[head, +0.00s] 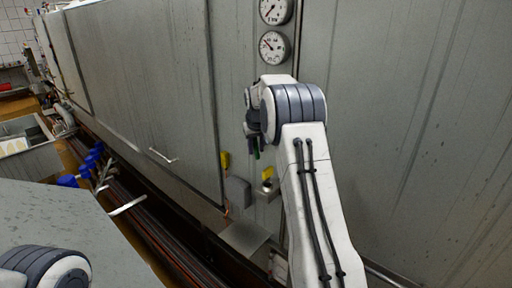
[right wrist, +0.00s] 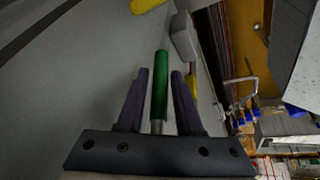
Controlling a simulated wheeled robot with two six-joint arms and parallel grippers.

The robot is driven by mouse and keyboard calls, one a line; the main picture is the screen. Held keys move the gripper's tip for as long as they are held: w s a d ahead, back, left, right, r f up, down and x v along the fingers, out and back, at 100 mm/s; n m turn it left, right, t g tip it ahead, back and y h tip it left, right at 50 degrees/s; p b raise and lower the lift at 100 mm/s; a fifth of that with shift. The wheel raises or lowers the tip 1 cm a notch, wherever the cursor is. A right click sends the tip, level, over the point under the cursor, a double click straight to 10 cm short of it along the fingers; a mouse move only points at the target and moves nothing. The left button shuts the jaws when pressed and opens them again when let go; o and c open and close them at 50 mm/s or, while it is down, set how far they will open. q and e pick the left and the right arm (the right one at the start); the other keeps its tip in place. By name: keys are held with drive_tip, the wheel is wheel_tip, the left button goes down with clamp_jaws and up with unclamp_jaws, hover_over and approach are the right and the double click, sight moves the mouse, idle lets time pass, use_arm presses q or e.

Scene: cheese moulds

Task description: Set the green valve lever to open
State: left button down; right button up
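The green valve lever (right wrist: 160,85) shows in the right wrist view as a straight green rod on a short metal stem. Only a small green piece of it (head: 257,154) shows in the head view, below my right gripper. My right gripper (right wrist: 161,75) has one dark finger on each side of the lever, with a narrow gap visible on both sides. It is open around the lever. In the head view the right gripper (head: 253,133) is partly hidden by my own wrist, close to the grey metal wall. My left gripper is out of view.
Two yellow handles (head: 224,160) (head: 267,174) and a grey box (head: 238,192) sit on the wall below the gripper. Two round gauges (head: 273,47) (head: 275,10) are above. Blue-handled valves (head: 92,160) and pipes run along the lower left. The wall at right is bare.

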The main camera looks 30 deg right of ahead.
clamp_jaws()
drive_tip(key=shift+r, duration=0.1)
idle(1.2)
